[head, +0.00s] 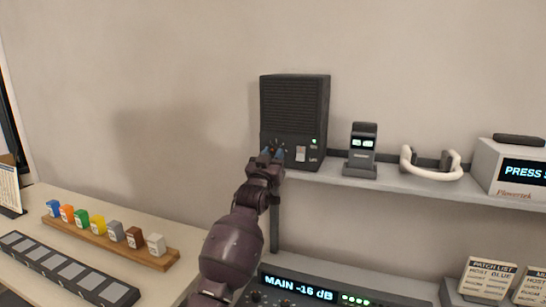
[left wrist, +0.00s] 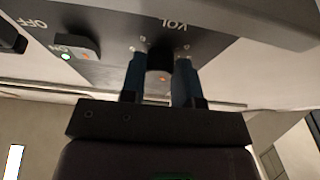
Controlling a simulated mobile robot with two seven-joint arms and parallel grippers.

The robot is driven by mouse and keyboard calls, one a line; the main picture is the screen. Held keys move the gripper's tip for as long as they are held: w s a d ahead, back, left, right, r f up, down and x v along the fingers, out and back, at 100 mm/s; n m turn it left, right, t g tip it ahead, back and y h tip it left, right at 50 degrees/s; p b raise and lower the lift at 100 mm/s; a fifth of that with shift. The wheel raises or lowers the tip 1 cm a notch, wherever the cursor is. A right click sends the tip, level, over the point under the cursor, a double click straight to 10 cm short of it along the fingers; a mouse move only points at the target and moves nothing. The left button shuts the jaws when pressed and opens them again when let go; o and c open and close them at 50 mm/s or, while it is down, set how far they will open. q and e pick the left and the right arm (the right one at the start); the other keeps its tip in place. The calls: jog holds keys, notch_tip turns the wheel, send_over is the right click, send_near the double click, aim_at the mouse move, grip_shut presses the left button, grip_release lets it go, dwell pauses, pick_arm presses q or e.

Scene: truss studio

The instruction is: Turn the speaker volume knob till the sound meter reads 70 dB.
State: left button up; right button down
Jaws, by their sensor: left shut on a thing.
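The speaker (head: 295,100) is a dark box with a ribbed front, standing on the wall shelf. A green light glows low on its front. The fingers partly hide the knob in the head view. The sound meter (head: 362,158) stands right of the speaker; its small lit display is too small to read surely. My right gripper is out of view.
On the shelf (head: 400,182), white headphones (head: 432,163) and a white box with a lit display (head: 515,172) stand farther right. Below is a rack unit (head: 330,290) reading MAIN -16 dB. At left, a wooden strip (head: 100,240) holds several coloured blocks.

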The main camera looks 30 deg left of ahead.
pick_arm(q)
jog(key=shift+m, duration=0.3)
jog(key=m+h, duration=0.1)
jog(key=m, duration=0.1)
jog(key=m+h, duration=0.2)
jog(key=m, duration=0.1)
jog(key=shift+a, duration=0.2)
jog(key=m+h, duration=0.1)
jog(key=m, duration=0.2)
jog(key=m+h, duration=0.2)
jog(key=m, duration=0.1)
jog(key=shift+s+a+m+g, duration=0.1)
jog(key=shift+m+g, duration=0.2)
jog(key=shift+m, duration=0.3)
jog(key=o, duration=0.9)
jog(key=shift+r, duration=0.1)
jog(key=shift+o, duration=0.2)
jog(key=shift+s, duration=0.1)
jog(key=b+v, duration=0.2)
jog(key=v, duration=0.8)
jog(key=shift+s, duration=0.3)
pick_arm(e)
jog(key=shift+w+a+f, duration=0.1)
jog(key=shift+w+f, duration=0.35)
pick_arm(q)
jog(key=shift+a, duration=0.1)
